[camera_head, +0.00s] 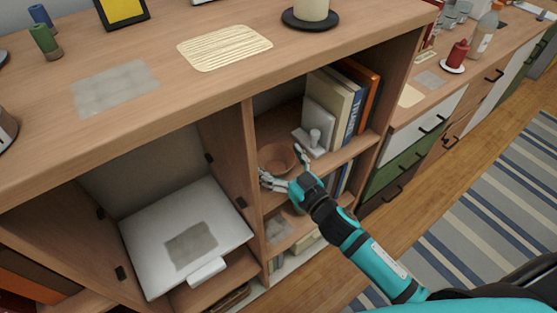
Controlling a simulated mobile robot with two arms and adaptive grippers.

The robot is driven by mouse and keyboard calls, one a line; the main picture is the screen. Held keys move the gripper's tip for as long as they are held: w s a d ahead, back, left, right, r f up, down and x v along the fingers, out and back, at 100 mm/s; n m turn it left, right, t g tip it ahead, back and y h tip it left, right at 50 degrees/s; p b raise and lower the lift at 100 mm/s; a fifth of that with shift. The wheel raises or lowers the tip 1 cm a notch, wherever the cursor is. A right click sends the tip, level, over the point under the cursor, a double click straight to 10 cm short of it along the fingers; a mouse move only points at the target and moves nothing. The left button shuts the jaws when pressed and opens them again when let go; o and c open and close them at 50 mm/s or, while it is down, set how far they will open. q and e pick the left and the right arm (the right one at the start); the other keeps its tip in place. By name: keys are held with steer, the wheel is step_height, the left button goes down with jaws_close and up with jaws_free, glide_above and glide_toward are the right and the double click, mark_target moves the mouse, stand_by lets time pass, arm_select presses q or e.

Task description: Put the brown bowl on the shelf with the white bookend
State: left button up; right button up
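The brown bowl (277,157) is on the upper shelf of the open middle compartment, towards its left side. The white bookend (310,139) is on the same shelf, just right of the bowl, against a row of books. The gripper hides the bowl's lower front. My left gripper is not in view.
Upright books (343,100) fill the shelf's right side. The compartment's left wall (233,150) and the cabinet top (190,90) bound the opening. A striped rug (485,225) lies on the floor at right.

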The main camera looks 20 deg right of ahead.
steer(key=shift+s+r, duration=0.1)
steer(key=shift+r, duration=0.05)
steer(key=b+v, duration=0.1)
steer(key=v, duration=1)
steer(key=shift+s+d, duration=0.15)
steer(key=shift+s, duration=0.25)
steer(key=s+d+f+m+g+h, duration=0.1)
steer(key=s+d+f+g+h, duration=0.1)
steer(key=f, duration=0.9)
steer(key=s+d+f+g+h, duration=0.1)
steer(key=s+d+f+g, duration=0.15)
steer(key=f, duration=0.95)
steer(key=s+d+f+m+g+h, duration=0.1)
steer(key=s+d+f+g+h, duration=0.15)
steer(key=f, duration=0.85)
steer(key=s+f+g, duration=0.4)
steer(key=s+f, duration=0.5)
steer(key=s, duration=0.4)
steer(key=s+a+f+g, duration=0.1)
steer(key=s+f+g, duration=0.4)
steer(key=s+f, duration=0.4)
steer(key=s, duration=0.4)
steer(key=shift+f+h, duration=0.35)
steer(key=shift+a, duration=0.15)
